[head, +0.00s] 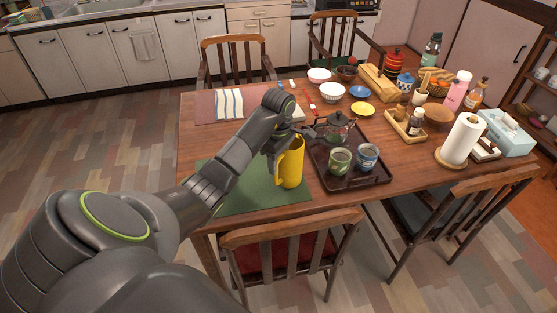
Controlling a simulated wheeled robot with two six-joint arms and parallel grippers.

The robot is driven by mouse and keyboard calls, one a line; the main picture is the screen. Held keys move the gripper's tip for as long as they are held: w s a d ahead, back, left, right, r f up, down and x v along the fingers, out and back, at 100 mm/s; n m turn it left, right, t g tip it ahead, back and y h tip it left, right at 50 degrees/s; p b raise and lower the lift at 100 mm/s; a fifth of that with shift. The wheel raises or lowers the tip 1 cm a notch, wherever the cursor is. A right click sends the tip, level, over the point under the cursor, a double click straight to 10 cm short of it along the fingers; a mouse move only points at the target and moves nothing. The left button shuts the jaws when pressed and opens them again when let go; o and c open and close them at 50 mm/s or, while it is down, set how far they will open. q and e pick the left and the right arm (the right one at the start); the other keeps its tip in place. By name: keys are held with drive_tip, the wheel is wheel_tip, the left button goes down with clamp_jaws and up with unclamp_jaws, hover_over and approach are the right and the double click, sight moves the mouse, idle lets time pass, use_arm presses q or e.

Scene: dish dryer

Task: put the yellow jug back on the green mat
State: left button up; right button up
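The yellow jug (291,166) is upright at the right part of the green mat (240,195), near the dark tray. Its handle points left. I cannot tell whether its base touches the mat or is slightly above it. My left gripper (279,146) is at the upper left of the jug, by its rim and handle. The fingertips are small and partly hidden, so I cannot tell whether they are closed on the jug. My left arm comes in from the lower left and passes over the mat. My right gripper is not in view.
A dark tray (374,181) with a teapot (336,127), a green cup (340,160) and a blue cup (367,156) is just right of the jug. A wooden chair (290,238) stands at the near table edge. Bowls, bottles and a paper towel roll (461,138) fill the right side.

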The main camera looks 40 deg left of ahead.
use_arm(q)
drive_tip(key=o, duration=0.4)
drive_tip(key=shift+o, duration=0.2)
drive_tip(key=shift+r+p, duration=0.15)
drive_tip(key=shift+p, duration=0.15)
drive_tip(key=shift+r, duration=0.3)
wheel_tip(320, 180, up, 3)
drive_tip(key=shift+f+p, duration=0.15)
drive_tip(key=shift+p, duration=0.15)
wheel_tip(320, 180, up, 9)
drive_tip(key=p, duration=0.8)
drive_tip(key=shift+f+p, duration=0.15)
drive_tip(key=shift+p, duration=0.25)
